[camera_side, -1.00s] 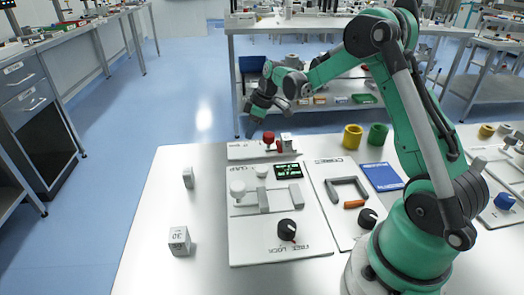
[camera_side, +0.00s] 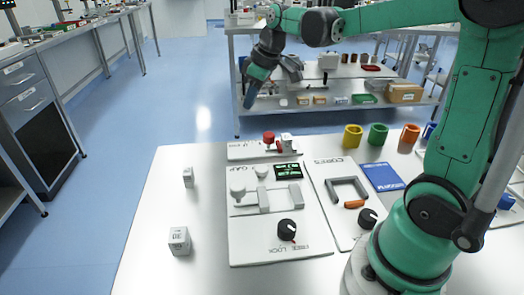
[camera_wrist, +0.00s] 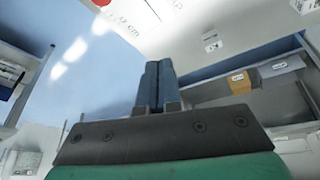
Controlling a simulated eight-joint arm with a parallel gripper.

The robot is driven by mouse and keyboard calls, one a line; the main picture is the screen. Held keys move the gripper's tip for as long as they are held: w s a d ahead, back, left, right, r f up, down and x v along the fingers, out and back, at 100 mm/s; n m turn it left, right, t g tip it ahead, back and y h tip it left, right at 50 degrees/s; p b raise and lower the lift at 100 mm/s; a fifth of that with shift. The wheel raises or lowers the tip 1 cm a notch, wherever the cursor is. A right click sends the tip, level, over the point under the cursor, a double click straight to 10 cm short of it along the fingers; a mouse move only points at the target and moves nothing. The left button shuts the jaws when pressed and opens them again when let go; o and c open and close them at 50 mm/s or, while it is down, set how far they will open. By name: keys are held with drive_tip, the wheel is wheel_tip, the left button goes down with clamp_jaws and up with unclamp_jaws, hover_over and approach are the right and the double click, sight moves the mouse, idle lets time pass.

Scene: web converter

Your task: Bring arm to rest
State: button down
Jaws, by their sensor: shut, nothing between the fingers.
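My gripper (camera_side: 249,98) is raised in the air above the back of the white table (camera_side: 140,230), well clear of everything on it. In the wrist view its two blue-grey fingers (camera_wrist: 158,70) lie side by side, shut and empty. Below it in the side view is the panel with the red knob (camera_side: 269,137). The gap panel (camera_side: 250,225) with its black dial (camera_side: 287,229) lies in front of that. My gripper touches nothing.
Two small grey blocks, one farther back (camera_side: 188,177) and one nearer (camera_side: 179,240), stand at the left. A shelved bench (camera_side: 300,110) stands behind.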

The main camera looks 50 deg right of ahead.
drive_tip(key=s+a+f+m+t, duration=0.2)
drive_tip(key=s+a+m+t, duration=0.1)
drive_tip(key=s+a, duration=0.6)
drive_tip(key=shift+s+f+m+h, duration=0.3)
drive_tip(key=shift+s+m+h, duration=0.1)
drive_tip(key=shift+s+m, duration=0.15)
drive_tip(key=w+d+r+m+g, duration=0.2)
drive_tip(key=w+d+r+g, duration=0.2)
drive_tip(key=w+d, duration=0.3)
drive_tip(key=w+d+f+g, duration=0.3)
drive_tip(key=w+d+f, duration=0.2)
drive_tip(key=w+d, duration=0.2)
drive_tip(key=shift+m, duration=0.45)
drive_tip(key=shift+s+d+f, duration=0.1)
drive_tip(key=shift+f, duration=1.4)
drive_tip(key=shift+s+d+f, duration=0.1)
drive_tip(key=shift+f, duration=1.4)
drive_tip(key=shift+f, duration=0.1)
